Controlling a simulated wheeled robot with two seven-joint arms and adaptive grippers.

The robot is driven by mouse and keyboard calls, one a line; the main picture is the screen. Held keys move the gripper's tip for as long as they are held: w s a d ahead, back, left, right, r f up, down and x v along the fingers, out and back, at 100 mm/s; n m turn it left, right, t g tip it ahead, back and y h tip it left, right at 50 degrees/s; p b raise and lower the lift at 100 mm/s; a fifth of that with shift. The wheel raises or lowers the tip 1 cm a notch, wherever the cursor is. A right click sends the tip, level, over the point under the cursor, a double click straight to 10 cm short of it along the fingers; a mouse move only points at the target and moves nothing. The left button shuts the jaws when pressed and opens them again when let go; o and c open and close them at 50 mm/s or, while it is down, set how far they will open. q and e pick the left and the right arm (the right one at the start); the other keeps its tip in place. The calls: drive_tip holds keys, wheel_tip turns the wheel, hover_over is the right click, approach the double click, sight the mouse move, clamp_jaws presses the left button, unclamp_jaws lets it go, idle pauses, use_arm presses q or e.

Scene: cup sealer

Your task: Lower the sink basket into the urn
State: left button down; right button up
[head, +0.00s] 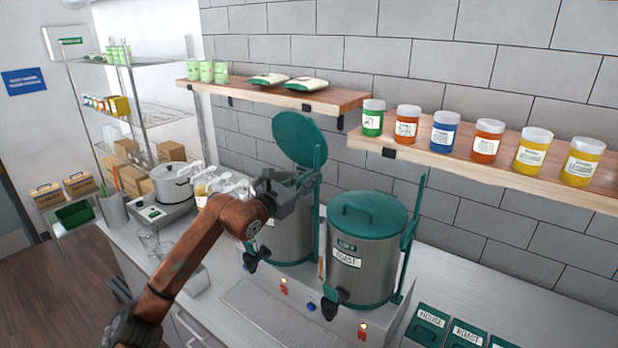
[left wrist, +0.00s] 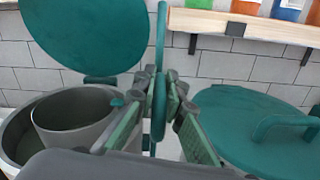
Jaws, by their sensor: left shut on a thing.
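The left urn (head: 285,230) is a grey cylinder on the counter with its round teal lid (head: 299,140) raised. In the left wrist view, a grey cylindrical basket (left wrist: 72,122) sits inside the urn's wider rim (left wrist: 12,128); how deep it sits I cannot tell. A teal upright lever (head: 319,165) stands at the urn's right side. My left gripper (head: 308,183) is shut on this lever, and the left wrist view shows the teal bar (left wrist: 161,45) between its fingers. My arm hides part of the urn's mouth in the head view. My right gripper is not in view.
A second urn (head: 362,265), labelled ROAST, stands close on the right with its lid (head: 368,212) shut and its own teal lever (head: 411,222). Wooden shelves (head: 480,170) with jars overhang behind. A pot (head: 176,184) stands left; teal boxes (head: 428,322) sit at front right.

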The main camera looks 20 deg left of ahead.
use_arm(q)
wheel_tip(320, 180, down, 5)
drive_tip(key=b, duration=0.3)
drive_tip(key=shift+r, duration=0.15)
drive_tip(key=c, duration=2.4)
unclamp_jaws()
drive_tip(key=o, duration=0.4)
drive_tip(key=shift+r, duration=0.15)
drive_tip(key=shift+s+a, duration=0.1)
drive_tip(key=v, duration=1.2)
